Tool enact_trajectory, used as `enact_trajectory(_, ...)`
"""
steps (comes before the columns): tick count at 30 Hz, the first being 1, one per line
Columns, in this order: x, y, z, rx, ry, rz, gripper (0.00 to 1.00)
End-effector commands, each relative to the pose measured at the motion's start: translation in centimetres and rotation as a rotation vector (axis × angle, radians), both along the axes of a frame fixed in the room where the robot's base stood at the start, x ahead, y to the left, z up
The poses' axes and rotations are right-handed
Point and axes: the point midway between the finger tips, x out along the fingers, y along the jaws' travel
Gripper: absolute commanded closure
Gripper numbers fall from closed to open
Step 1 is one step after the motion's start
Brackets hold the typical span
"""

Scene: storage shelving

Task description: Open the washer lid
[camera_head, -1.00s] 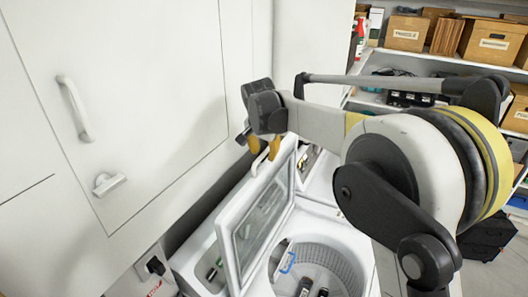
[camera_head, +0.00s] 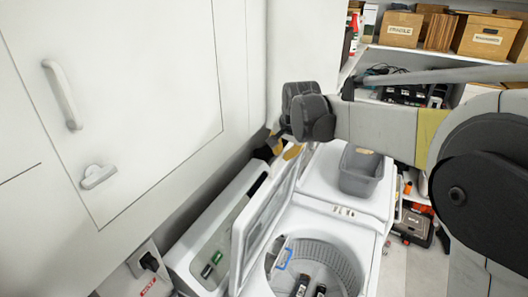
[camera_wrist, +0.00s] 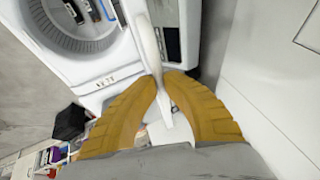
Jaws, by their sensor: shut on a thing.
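The white top-loading washer (camera_head: 342,231) stands at the lower middle of the head view. Its framed lid (camera_head: 246,244) is raised and stands steeply up, with the drum (camera_head: 336,256) uncovered. My gripper (camera_head: 286,151) is at the lid's upper far edge, its yellow fingers partly hidden by the wrist. In the wrist view, the yellow fingers (camera_wrist: 166,82) are shut on the thin white edge of the lid (camera_wrist: 146,42). The drum (camera_wrist: 88,42) shows at the upper left there. Several dark items lie inside it.
White cabinet doors (camera_head: 130,120) with handles rise close on the left. A grey bin (camera_head: 361,172) sits on the white machine beyond the washer. A plugged-in outlet (camera_head: 148,264) is low on the left. Shelves with cardboard boxes (camera_head: 484,38) stand at the back right.

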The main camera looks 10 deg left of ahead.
Motion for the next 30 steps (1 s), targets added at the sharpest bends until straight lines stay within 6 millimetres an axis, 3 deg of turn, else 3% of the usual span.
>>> enact_trajectory(3,-1.3,-3.5,-1.0,0.044,-0.018,-0.006,1.0)
enact_trajectory(9,-2.5,-6.7,-1.7,0.051,-0.02,-0.003,1.0)
enact_trajectory(20,-2.8,-7.2,-1.7,0.05,-0.02,0.001,1.0)
enact_trajectory(23,-2.8,-7.1,-1.7,0.05,-0.02,0.0,0.7)
enact_trajectory(24,-2.8,-7.2,-1.7,0.05,-0.02,0.0,0.65)
enact_trajectory(30,-2.7,-7.2,-1.6,0.05,-0.021,0.0,0.65)
